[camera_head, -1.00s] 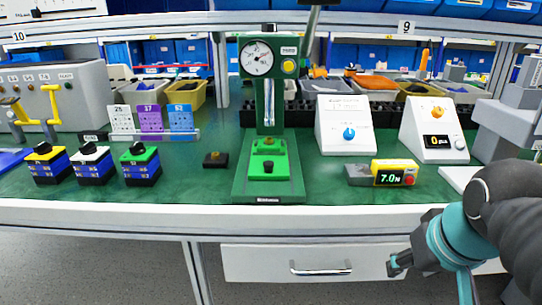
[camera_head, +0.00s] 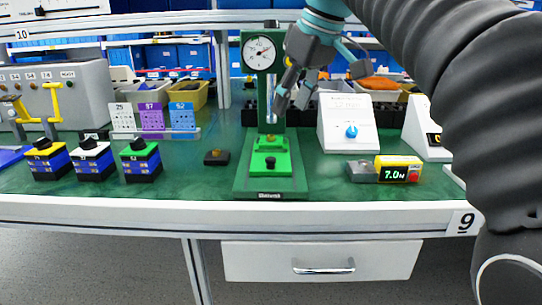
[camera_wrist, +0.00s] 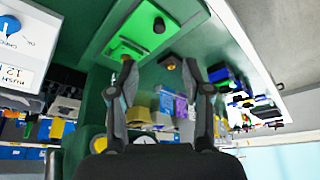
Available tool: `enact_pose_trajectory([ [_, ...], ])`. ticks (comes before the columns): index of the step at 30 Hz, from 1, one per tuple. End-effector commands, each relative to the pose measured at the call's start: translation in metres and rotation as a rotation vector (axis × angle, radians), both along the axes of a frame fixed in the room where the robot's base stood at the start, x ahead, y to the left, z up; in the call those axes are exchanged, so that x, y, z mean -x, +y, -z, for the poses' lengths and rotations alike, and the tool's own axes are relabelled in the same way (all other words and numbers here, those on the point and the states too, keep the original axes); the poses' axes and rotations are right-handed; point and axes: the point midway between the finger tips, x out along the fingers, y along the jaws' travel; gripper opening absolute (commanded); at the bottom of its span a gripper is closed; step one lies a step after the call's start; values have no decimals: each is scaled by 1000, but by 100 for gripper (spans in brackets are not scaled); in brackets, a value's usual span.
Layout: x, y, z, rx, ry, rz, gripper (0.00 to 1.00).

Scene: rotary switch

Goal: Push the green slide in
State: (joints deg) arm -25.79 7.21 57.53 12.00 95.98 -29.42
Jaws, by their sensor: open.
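The bright green slide (camera_head: 281,168) sits on the base of a dark green stand (camera_head: 249,133) that carries a round dial. A black knob (camera_head: 270,162) stands at the slide's front part. In the wrist view the slide (camera_wrist: 122,49) is at the top, with the black knob (camera_wrist: 159,25) to its right. My gripper (camera_head: 292,101) is open and empty, in front of the stand's right side and above the slide, apart from it. In the wrist view my gripper (camera_wrist: 160,68) has its two fingers spread wide, pointing toward the base.
A small black block (camera_head: 216,157) lies left of the stand. Several blue-sided boxes with knobs (camera_head: 141,160) stand farther left. A white dial box (camera_head: 345,118) and a yellow meter reading 7.0 (camera_head: 398,163) are to the right. Bare green bench lies between the stand and the meter.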

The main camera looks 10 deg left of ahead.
Motion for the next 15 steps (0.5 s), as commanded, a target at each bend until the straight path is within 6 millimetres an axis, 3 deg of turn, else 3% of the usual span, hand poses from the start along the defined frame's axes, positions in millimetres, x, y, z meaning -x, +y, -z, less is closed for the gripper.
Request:
enact_pose_trajectory([
  [5, -3, 6, 18, 1, 2, -4, 49],
  [15, -15, 27, 76, 1, 1, -2, 49],
])
